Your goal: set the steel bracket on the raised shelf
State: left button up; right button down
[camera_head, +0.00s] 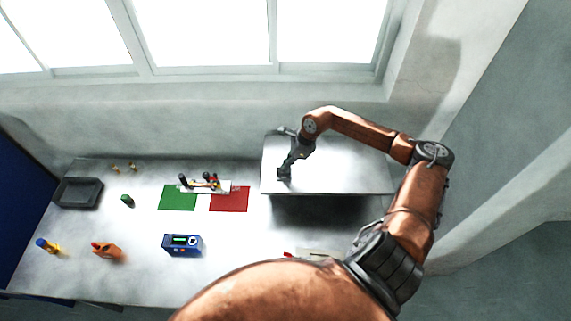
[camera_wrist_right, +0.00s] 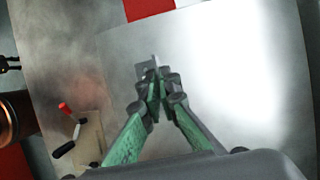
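The raised shelf (camera_head: 350,172) is a bright metal plate standing above the bench at the right of the head view. Its surface also fills much of the right wrist view (camera_wrist_right: 215,60). My right gripper (camera_head: 284,172) is over the shelf's left part, pointing down. In the right wrist view its fingers (camera_wrist_right: 155,92) converge on the steel bracket (camera_wrist_right: 147,70), a small grey angled piece between the fingertips. The bracket is mostly hidden by the fingers. I cannot tell whether it touches the shelf. My left gripper is in neither view.
Left of the shelf are a red mat (camera_head: 229,200), a green mat (camera_head: 177,197) and a clamp fixture (camera_head: 205,184). A blue meter (camera_head: 183,244), an orange tool (camera_head: 106,250), a yellow bottle (camera_head: 47,245) and a dark tray (camera_head: 78,192) stand farther left. The shelf's right side is clear.

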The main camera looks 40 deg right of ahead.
jog(key=shift+f, duration=0.1)
jog(key=shift+f+b, duration=0.15)
jog(key=shift+b, duration=0.15)
jog(key=c, duration=2.2)
grip_release()
jog(key=shift+o, duration=0.2)
